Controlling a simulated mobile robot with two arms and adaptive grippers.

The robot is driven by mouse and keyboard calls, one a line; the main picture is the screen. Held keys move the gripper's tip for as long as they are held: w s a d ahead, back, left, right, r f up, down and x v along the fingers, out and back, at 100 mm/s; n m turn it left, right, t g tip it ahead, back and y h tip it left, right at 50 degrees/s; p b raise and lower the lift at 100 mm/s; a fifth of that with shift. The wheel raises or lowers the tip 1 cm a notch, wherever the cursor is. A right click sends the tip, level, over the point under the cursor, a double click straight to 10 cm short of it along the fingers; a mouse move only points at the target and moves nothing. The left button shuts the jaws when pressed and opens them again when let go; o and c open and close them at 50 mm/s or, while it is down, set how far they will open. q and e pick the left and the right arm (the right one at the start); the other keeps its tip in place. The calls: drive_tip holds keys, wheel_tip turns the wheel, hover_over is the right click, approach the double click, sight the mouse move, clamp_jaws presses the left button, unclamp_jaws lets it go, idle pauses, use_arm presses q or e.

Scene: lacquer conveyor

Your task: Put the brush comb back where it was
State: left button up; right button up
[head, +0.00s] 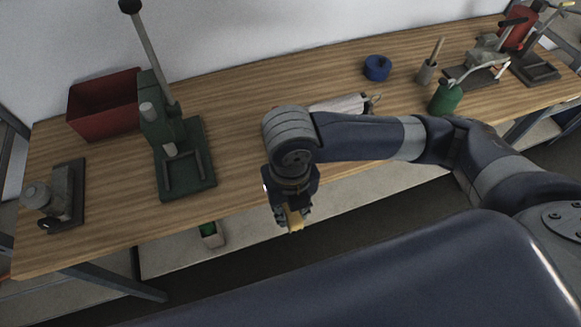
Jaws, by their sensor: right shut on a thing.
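My right gripper (292,213) hangs in front of the workbench's front edge, near the middle of the picture, pointing down. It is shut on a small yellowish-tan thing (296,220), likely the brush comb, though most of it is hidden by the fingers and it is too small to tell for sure. The held thing is clear of the bench top. My left gripper is not in view.
The wooden workbench (240,120) carries a red bin (100,105), a green lever press (185,160), a grey device (60,195), a blue roll (377,67), a green can (445,97) and a grey cup (426,72). Bench space between press and my arm is clear.

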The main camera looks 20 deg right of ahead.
drive_tip(key=w+d+p, duration=0.1)
drive_tip(key=w, duration=0.3)
drive_tip(key=w+d+p, duration=0.1)
drive_tip(key=w, duration=0.3)
drive_tip(key=w+d+f, duration=0.1)
drive_tip(key=w+d, duration=0.1)
drive_tip(key=w, duration=0.3)
drive_tip(key=shift+w+d+f+p, duration=0.1)
drive_tip(key=shift+p, duration=0.3)
wheel_tip(320, 180, down, 3)
drive_tip(key=shift+f+p, duration=0.2)
drive_tip(key=shift+p, duration=0.55)
drive_tip(key=shift+f, duration=0.2)
drive_tip(key=o, duration=1)
wheel_tip(320, 180, up, 12)
drive_tip(key=b, duration=0.3)
drive_tip(key=shift+r, duration=0.2)
